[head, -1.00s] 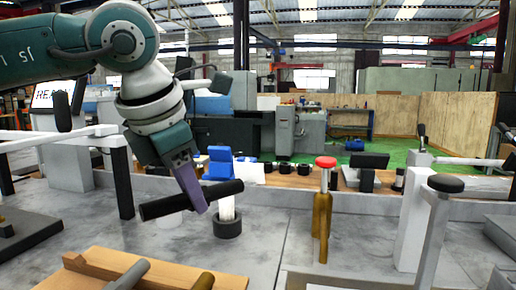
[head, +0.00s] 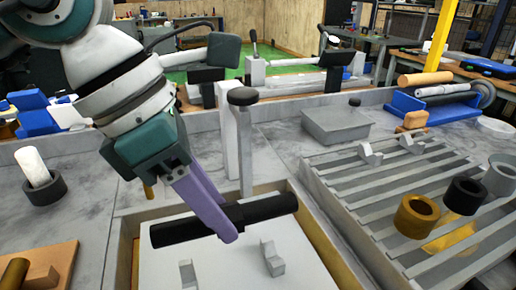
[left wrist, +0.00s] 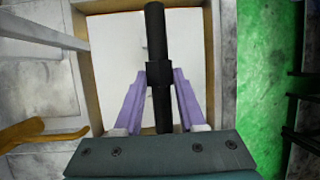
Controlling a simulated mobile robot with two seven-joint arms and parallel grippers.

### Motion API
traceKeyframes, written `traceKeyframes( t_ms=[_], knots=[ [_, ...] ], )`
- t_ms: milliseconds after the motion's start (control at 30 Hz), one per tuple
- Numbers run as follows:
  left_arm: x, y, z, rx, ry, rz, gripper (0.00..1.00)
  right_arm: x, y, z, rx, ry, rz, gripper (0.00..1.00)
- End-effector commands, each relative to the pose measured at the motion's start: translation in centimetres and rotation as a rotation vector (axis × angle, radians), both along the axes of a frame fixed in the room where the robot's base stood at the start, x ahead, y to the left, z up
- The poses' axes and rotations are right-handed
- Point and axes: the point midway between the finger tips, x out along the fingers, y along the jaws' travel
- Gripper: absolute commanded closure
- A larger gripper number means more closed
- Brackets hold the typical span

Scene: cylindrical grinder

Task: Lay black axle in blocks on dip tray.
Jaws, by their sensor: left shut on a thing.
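My left gripper (head: 228,232) is shut on the black axle (head: 267,211), a dark bar with a thicker middle. The axle is held roughly level, above a pale tray with a wooden frame (head: 345,278). Two small light-grey notched blocks (head: 272,258) stand on this tray below the axle, apart from it. In the left wrist view the axle (left wrist: 155,40) runs lengthwise between the purple fingers (left wrist: 157,95), over the pale tray floor (left wrist: 110,65). The blocks do not show there. My right gripper is not in view.
A slatted grey rack (head: 345,190) at right carries two more notched blocks (head: 370,154), a brass ring (head: 415,216) and a black ring (head: 465,195). A black-topped post (head: 242,97) stands behind the axle. A wooden board (head: 62,258) lies front left.

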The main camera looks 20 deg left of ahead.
Motion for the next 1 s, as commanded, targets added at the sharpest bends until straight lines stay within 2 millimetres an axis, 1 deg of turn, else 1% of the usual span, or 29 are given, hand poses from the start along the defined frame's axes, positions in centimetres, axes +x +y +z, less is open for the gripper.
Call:
traceKeyframes(
  t_ms=[167, 533, 633, 800, 1000],
  knots=[
    [0.1, 0.0, -1.5, -0.001, -0.002, 0.001, 1.0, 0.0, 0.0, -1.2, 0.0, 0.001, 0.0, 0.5],
    [0.1, 0.0, -5.9, 0.0, -0.003, 0.002, 1.0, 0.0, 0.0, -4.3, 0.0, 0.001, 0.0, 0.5],
    [0.1, 0.0, -7.1, -0.001, -0.004, 0.001, 1.0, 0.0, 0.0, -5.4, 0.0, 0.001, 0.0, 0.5],
    [0.1, 0.0, -8.0, -0.002, -0.004, 0.001, 1.0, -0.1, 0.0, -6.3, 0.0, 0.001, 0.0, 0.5],
    [0.1, 0.0, -8.0, -0.002, -0.004, 0.001, 1.0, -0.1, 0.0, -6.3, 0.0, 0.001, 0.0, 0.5]
  ],
)
